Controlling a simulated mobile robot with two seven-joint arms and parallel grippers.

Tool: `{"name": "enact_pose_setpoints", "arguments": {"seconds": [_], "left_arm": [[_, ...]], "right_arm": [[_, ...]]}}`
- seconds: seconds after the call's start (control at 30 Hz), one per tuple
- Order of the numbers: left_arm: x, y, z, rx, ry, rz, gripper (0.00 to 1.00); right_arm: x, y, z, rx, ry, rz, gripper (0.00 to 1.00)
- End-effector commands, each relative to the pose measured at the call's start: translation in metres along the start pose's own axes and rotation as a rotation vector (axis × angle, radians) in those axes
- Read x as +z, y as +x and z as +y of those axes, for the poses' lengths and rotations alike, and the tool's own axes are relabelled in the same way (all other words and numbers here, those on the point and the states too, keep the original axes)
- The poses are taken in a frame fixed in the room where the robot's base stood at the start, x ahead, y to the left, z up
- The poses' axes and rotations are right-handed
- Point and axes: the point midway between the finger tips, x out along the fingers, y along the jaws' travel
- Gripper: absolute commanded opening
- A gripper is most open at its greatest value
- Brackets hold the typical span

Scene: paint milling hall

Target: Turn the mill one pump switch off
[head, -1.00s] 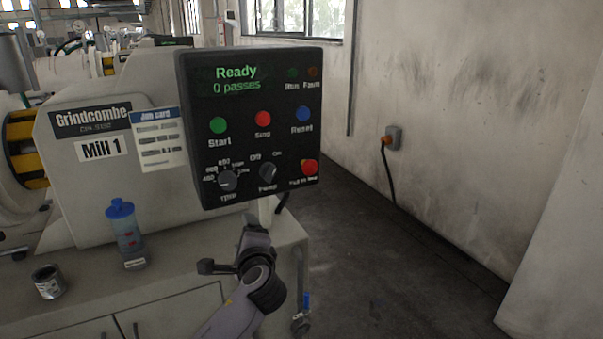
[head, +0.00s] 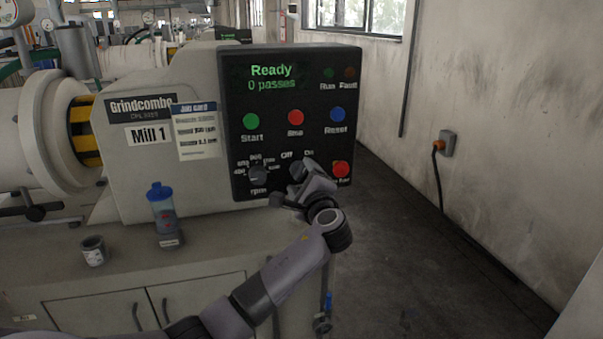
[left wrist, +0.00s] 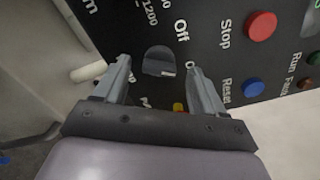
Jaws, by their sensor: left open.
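The black control panel (head: 240,110) of Mill 1 faces me in the head view, its display reading Ready, 0 passes. The dark pump switch knob (left wrist: 158,60) shows in the left wrist view beside its Off label (left wrist: 182,31). The On label is partly covered by a finger. I cannot tell for sure which way the knob points. My left gripper (head: 300,183) is in front of the panel's lower part and hides the knob in the head view. In the left wrist view the gripper's fingers (left wrist: 157,70) are open, one either side of the knob, apparently not touching it.
The rpm dial (head: 258,173) is just left of the gripper, and the red emergency button (head: 341,169) just right. Start (head: 251,121), Stop (head: 295,117) and Reset (head: 337,114) buttons are above. A blue-capped bottle (head: 162,210) and a can (head: 93,251) stand on the bench. The floor at right is clear.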

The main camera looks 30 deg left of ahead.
Motion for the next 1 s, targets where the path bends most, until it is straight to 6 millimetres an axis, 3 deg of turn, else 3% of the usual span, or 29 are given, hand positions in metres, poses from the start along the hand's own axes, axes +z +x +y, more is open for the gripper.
{"name": "enact_pose_setpoints", "arguments": {"seconds": [0.2, 0.57, 0.77, 1.0], "left_arm": [[0.0, 0.02, -0.001, 0.0, 0.0, 0.0, 0.7], [0.0, 0.025, 0.0, 0.0, -0.002, 0.001, 0.7], [0.0, 0.025, 0.0, 0.0, -0.002, 0.001, 0.14], [0.0, 0.025, 0.001, 0.0, -0.011, 0.0, 0.14]], "right_arm": [[-0.002, -0.002, 0.0, 0.0, 0.0, 0.0, 0.0], [-0.003, -0.002, 0.0, 0.0, 0.0, 0.0, 0.0], [-0.002, -0.002, 0.0, 0.0, 0.0, 0.0, 0.0], [-0.001, -0.001, 0.0, 0.0, 0.0, 0.0, 0.0]]}}
